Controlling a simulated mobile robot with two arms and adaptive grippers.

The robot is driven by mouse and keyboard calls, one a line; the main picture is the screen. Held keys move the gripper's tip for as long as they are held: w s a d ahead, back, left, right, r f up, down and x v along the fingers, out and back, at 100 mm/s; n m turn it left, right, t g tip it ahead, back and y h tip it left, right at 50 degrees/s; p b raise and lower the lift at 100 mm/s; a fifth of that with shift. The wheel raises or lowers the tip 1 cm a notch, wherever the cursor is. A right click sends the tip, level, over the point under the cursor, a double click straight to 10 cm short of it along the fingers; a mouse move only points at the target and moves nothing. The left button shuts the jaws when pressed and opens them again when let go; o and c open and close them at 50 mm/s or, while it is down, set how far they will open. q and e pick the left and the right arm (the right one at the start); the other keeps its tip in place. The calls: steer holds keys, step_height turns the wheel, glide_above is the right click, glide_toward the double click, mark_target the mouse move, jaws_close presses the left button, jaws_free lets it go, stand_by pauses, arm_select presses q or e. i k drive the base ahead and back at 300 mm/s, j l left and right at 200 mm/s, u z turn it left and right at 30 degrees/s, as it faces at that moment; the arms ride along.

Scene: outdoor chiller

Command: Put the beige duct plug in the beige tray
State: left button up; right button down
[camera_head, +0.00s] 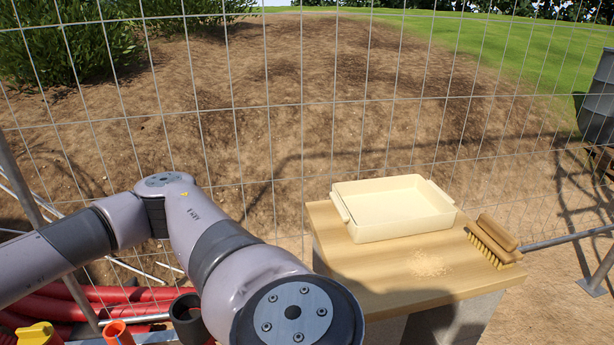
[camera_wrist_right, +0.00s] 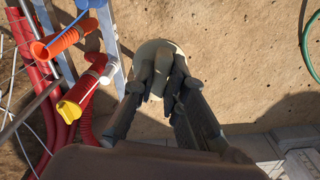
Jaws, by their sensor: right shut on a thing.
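The beige tray (camera_head: 394,207) is empty and sits on a wooden board in the head view, right of centre. In the right wrist view my right gripper (camera_wrist_right: 164,78) is shut on a round pale beige piece, the duct plug (camera_wrist_right: 151,48). The fingers cover much of the plug, and bare earth lies behind it. The plug does not show in the head view. No gripper shows in the head view; only a grey arm of mine does.
A brush (camera_head: 492,243) lies right of the tray on the wooden board (camera_head: 395,285), near a patch of pale crumbs (camera_head: 430,264). A wire fence stands behind. Red pipes (camera_head: 95,295) with yellow (camera_wrist_right: 70,109) and orange (camera_wrist_right: 42,49) ends lie left. The board's front is free.

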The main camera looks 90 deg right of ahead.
mark_target(362, 217)
steer(key=k+l+u, duration=0.15)
steer(key=k, duration=0.55)
steer(key=k+z, duration=0.2)
steer(key=z, duration=0.2)
steer(key=k+z, duration=0.15)
steer(key=z, duration=0.3)
steer(key=k+l+z, duration=0.15)
steer(key=z, duration=0.25)
